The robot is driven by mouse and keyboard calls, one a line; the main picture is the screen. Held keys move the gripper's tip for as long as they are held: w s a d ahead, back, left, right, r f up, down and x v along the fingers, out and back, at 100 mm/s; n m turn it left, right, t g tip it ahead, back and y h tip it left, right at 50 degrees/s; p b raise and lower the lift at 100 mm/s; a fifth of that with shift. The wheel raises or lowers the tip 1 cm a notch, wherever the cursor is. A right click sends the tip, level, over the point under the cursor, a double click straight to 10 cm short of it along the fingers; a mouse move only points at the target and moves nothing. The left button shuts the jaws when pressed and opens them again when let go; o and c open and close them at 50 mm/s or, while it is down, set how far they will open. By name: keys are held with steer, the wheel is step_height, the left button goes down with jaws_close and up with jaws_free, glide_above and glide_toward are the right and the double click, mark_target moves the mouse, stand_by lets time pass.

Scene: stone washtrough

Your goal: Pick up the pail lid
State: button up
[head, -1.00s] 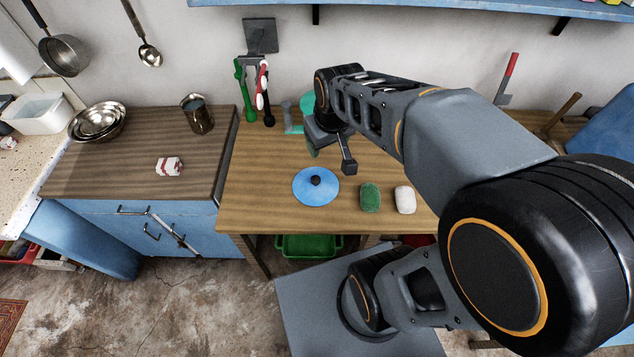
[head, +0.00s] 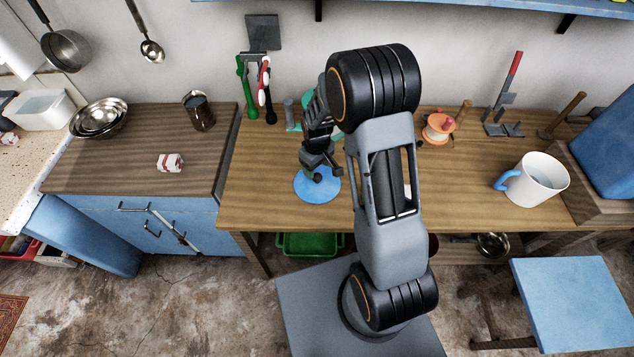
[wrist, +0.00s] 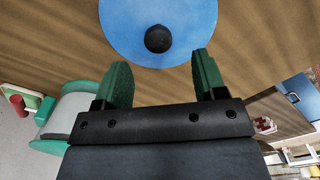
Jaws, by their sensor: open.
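The pail lid (head: 312,192) is a flat blue disc with a dark round knob, lying on the wooden table. In the wrist view the lid (wrist: 190,22) lies just beyond my fingertips, and its knob (wrist: 158,38) sits between the lines of the two fingers. My gripper (wrist: 160,80) is open and empty, with green finger pads. In the head view my gripper (head: 320,172) is over the lid and hides part of it. The knob is hard to make out there.
A white mug with a blue handle (head: 535,180) and an orange spool (head: 438,127) stand on the table to the right. A teal and grey object (wrist: 70,112) shows at the wrist view's left. A worktop with a metal cup (head: 199,112) adjoins at left.

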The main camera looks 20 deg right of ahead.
mark_target(317, 176)
steer(key=shift+w+f+p, duration=0.1)
steer(key=shift+f+p, duration=0.85)
steer(key=shift+f, duration=2.75)
steer(key=shift+c, duration=0.2)
steer(key=c, duration=1)
steer(key=shift+r, duration=0.1)
